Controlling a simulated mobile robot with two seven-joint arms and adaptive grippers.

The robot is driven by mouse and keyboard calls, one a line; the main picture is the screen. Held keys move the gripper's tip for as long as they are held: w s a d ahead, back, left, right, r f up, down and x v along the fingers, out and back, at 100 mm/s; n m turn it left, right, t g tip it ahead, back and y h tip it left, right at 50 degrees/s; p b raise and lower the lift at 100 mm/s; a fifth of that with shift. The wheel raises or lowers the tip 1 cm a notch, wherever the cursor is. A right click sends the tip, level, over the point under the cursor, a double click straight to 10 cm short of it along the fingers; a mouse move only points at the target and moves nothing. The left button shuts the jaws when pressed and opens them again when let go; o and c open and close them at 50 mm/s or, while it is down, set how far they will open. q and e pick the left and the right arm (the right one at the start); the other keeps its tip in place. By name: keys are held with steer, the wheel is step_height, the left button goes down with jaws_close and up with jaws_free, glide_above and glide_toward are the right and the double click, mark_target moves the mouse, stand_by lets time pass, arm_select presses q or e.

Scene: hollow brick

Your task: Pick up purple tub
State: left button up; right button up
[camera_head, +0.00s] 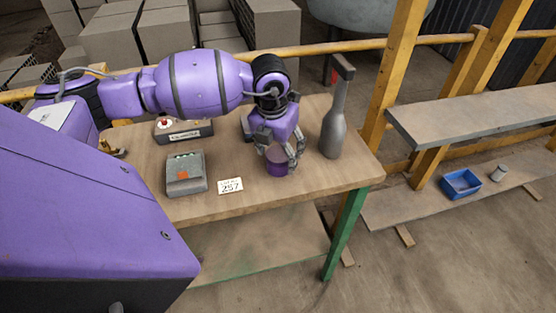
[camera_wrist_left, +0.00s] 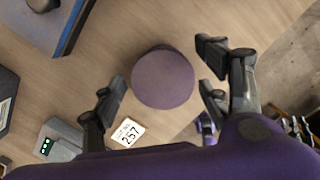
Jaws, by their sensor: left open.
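The purple tub (camera_head: 277,169) stands upright on the wooden table, near its front right part. In the left wrist view its round, flat purple top (camera_wrist_left: 162,79) faces the camera. My left gripper (camera_head: 283,164) is above the tub, fingers pointing down on either side of it. In the left wrist view the gripper (camera_wrist_left: 163,80) is open, with a gap between the tub and the fingers on both sides. The fingers partly hide the tub in the head view. My right gripper is not in view.
A grey bottle-shaped object (camera_head: 333,130) stands close right of the gripper. A grey device (camera_head: 186,174), a card marked 257 (camera_head: 230,185) and a box with a red button (camera_head: 182,131) are to the left. The table's front edge (camera_head: 270,204) is near. Yellow railings stand behind.

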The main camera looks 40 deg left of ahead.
arm_select(q)
steer(key=shift+f, duration=0.45)
steer(key=shift+c, duration=0.3)
steer(key=c, duration=1.3)
steer(key=shift+r, duration=0.1)
